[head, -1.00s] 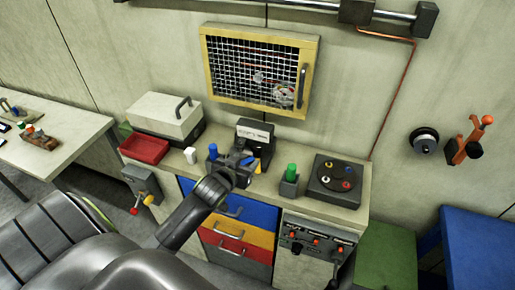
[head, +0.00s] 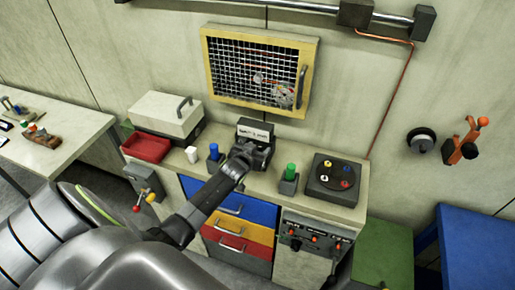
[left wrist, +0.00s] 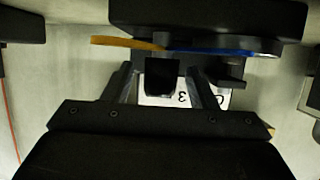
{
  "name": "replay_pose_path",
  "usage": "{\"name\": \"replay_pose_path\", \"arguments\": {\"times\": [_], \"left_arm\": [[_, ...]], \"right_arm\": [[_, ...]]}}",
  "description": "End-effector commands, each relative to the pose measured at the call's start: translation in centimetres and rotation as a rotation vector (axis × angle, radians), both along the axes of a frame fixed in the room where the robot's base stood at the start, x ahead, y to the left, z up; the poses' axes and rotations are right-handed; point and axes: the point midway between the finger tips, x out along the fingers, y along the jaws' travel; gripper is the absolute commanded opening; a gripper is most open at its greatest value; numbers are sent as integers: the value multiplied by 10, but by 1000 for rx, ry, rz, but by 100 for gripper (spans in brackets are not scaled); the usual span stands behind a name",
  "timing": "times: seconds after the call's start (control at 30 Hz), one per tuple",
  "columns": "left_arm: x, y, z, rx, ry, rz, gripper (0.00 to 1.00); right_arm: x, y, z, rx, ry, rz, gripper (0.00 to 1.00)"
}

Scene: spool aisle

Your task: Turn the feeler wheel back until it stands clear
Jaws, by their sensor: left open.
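A black device (head: 258,127) with a pale label stands at the back of the counter. My left gripper (head: 250,152) is in front of it and hides its lower part. In the left wrist view, a thin edge-on piece, which looks like the feeler wheel (left wrist: 222,51), is blue on the right and orange on the left. It lies beyond the fingertips. My left gripper (left wrist: 162,75) is open, its fingers either side of a dark block (left wrist: 162,80). I cannot tell whether they touch it. A white plate with dark characters (left wrist: 183,100) shows behind. My right gripper is out of view.
A blue-topped holder (head: 214,155) and a white cup (head: 192,154) stand left of the device. A green-topped holder (head: 289,175) and a dark box with coloured knobs (head: 333,180) stand right. A mesh cabinet (head: 257,70) hangs above.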

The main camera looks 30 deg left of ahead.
Motion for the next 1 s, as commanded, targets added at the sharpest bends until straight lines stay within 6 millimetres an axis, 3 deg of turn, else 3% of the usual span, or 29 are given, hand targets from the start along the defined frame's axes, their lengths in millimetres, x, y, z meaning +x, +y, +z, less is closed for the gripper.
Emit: {"name": "replay_pose_path", "arguments": {"times": [0.37, 0.77, 1.0], "left_arm": [[3, 0, -1, 0, 0, 0, 52], [2, 0, -1, 0, 0, 0, 0], [4, -1, -2, -1, 0, 1, 0]], "right_arm": [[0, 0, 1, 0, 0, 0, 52], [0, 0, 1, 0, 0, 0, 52], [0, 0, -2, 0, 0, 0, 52]]}}
